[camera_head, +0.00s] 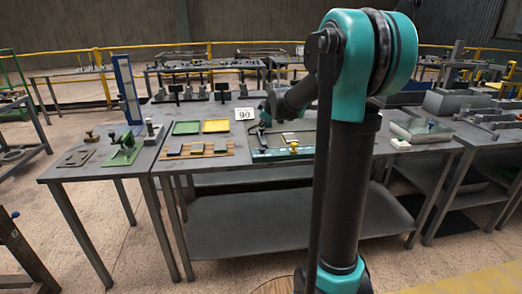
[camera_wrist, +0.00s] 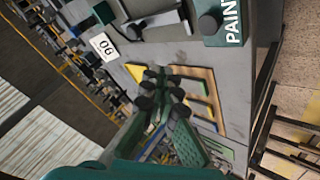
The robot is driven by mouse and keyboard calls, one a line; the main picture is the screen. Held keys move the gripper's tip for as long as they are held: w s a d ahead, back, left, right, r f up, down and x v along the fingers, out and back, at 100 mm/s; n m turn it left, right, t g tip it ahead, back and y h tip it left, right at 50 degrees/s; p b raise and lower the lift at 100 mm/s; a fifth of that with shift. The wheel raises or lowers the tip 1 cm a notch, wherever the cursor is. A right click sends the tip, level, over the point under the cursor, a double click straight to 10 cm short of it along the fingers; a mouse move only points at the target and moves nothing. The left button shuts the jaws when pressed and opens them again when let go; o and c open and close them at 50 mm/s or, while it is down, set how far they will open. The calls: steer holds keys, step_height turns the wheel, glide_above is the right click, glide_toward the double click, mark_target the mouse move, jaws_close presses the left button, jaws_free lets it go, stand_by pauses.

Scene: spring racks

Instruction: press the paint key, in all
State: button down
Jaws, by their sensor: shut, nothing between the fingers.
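A green panel (camera_wrist: 225,22) with white lettering that reads "PAIN", cut off by the frame edge, is at the top right of the wrist view. A dark round knob (camera_wrist: 208,25) stands on it. My gripper (camera_wrist: 164,76) is shut and empty, apart from the panel, over the area of a wooden board (camera_wrist: 205,75) in the wrist view. My gripper (camera_head: 262,126) is small and dark in the head view.
A clear case (camera_head: 423,129) is at the right.

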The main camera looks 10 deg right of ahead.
mark_target(262, 149)
steer(key=shift+f, duration=4.3)
steer(key=shift+f, duration=0.15)
steer(key=shift+f, duration=0.25)
steer(key=shift+f, duration=0.6)
steer(key=shift+r, duration=1)
steer(key=shift+r, duration=2.55)
